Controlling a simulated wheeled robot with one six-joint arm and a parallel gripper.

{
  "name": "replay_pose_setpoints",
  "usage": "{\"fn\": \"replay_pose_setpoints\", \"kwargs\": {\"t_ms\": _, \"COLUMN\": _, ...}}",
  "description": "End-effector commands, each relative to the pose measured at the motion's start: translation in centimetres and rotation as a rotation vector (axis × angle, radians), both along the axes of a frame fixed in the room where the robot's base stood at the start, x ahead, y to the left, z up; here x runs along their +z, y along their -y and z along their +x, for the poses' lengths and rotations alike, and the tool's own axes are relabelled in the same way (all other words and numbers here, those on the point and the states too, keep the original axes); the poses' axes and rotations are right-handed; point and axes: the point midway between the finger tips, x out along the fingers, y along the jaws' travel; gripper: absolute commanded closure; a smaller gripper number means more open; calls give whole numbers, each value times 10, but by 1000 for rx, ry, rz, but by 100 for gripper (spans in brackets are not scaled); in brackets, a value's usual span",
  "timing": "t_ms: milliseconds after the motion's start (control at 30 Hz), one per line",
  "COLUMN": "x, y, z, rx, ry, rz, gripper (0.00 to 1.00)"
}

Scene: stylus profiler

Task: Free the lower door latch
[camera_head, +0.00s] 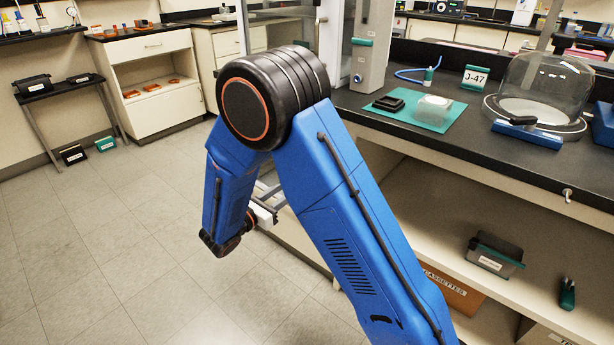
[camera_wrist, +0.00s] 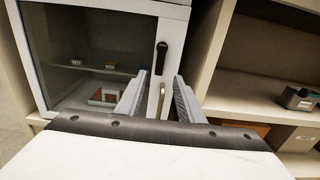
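In the wrist view a cabinet door with a pale frame (camera_wrist: 147,88) and a dark glass pane (camera_wrist: 95,50) stands closed as far as I can see. A black handle or latch (camera_wrist: 161,56) is on the right stile of the frame. Below it is a slim, pale metal piece (camera_wrist: 162,98), which looks like the lower latch. My gripper (camera_wrist: 159,78) is open, with one finger on each side of that metal piece. I cannot tell whether either finger touches it.
Right of the door is an open shelf bay (camera_wrist: 250,85) with a dark grey box (camera_wrist: 299,98). Behind the glass are small items on a shelf and a white-and-red box (camera_wrist: 103,97). In the head view a black bench top (camera_head: 450,135) carries a glass dome (camera_head: 548,82).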

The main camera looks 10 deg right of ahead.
Motion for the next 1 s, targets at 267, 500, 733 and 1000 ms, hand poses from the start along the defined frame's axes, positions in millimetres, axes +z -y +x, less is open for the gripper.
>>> {"fn": "replay_pose_setpoints", "kwargs": {"t_ms": 267, "x": 0, "y": 41, "z": 29, "rx": -3, "ry": 1, "rz": 1, "gripper": 66}}
{"fn": "replay_pose_setpoints", "kwargs": {"t_ms": 500, "x": 0, "y": 71, "z": 51, "rx": -3, "ry": 1, "rz": 1, "gripper": 66}}
{"fn": "replay_pose_setpoints", "kwargs": {"t_ms": 733, "x": 0, "y": 87, "z": 63, "rx": -1, "ry": 1, "rz": 1, "gripper": 66}}
{"fn": "replay_pose_setpoints", "kwargs": {"t_ms": 1000, "x": 0, "y": 89, "z": 65, "rx": 0, "ry": 1, "rz": 1, "gripper": 66}}
